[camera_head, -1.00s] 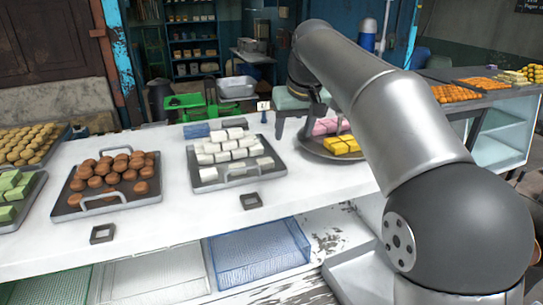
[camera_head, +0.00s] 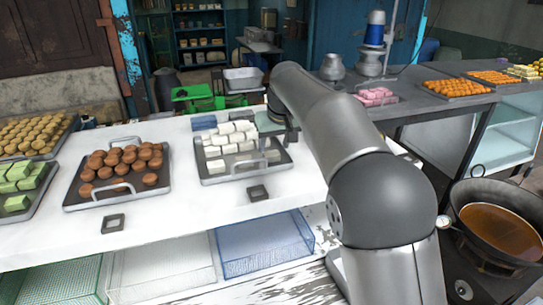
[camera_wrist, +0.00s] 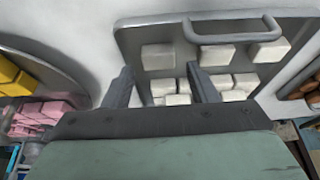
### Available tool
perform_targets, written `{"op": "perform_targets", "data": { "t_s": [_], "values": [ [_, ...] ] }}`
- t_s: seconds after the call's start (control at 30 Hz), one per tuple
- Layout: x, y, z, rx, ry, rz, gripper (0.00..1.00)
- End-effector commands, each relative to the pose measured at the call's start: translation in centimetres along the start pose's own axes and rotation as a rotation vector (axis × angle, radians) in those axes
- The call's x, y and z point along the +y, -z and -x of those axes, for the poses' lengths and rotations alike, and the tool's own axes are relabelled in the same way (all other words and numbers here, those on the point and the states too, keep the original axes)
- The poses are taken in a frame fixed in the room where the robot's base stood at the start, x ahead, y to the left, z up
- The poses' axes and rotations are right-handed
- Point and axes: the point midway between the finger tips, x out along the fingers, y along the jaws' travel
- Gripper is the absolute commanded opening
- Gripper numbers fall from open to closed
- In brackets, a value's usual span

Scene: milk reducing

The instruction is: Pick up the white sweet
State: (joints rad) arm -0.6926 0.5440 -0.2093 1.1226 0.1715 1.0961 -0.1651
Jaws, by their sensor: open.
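Several white sweets (camera_head: 230,140) lie in rows on a grey metal tray (camera_head: 206,180) in the head view. In the wrist view the tray (camera_wrist: 133,38) has its handle at the top. One white sweet (camera_wrist: 158,57) shows between and just beyond my fingertips, with another white sweet (camera_wrist: 216,55) to its right. More sweets lie nearer, partly hidden by my gripper. My gripper (camera_wrist: 162,76) is open, its two fingers apart and pointing at the tray. In the head view my gripper is at the tray's right side, its fingers mostly hidden. I cannot tell its height above the sweets.
A tray of brown sweets (camera_head: 125,160) stands left of the white ones, with green sweets (camera_head: 22,180) farther left. A pan of brown liquid (camera_head: 497,232) is at right.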

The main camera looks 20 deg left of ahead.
Motion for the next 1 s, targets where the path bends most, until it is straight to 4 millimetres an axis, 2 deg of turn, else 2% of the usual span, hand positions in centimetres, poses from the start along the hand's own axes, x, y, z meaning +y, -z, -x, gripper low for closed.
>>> {"op": "perform_targets", "data": {
  "t_s": [0.3, 0.43, 0.6, 0.63, 0.73, 0.77, 1.0],
  "values": [
    [0.3, 0.1, -4.2, -0.003, -0.001, 0.001, 0.53],
    [0.3, 0.0, -5.0, -0.002, 0.000, 0.000, 0.53],
    [0.3, 0.0, -5.0, -0.001, 0.000, 0.000, 0.53],
    [0.3, 0.0, -5.0, -0.001, 0.000, 0.000, 0.50],
    [0.3, 0.0, -5.0, -0.001, 0.000, 0.000, 0.22],
    [0.3, 0.0, -5.0, -0.001, 0.000, 0.000, 0.19],
    [0.3, 0.1, -5.0, -0.001, 0.000, 0.000, 0.19]
  ]
}}
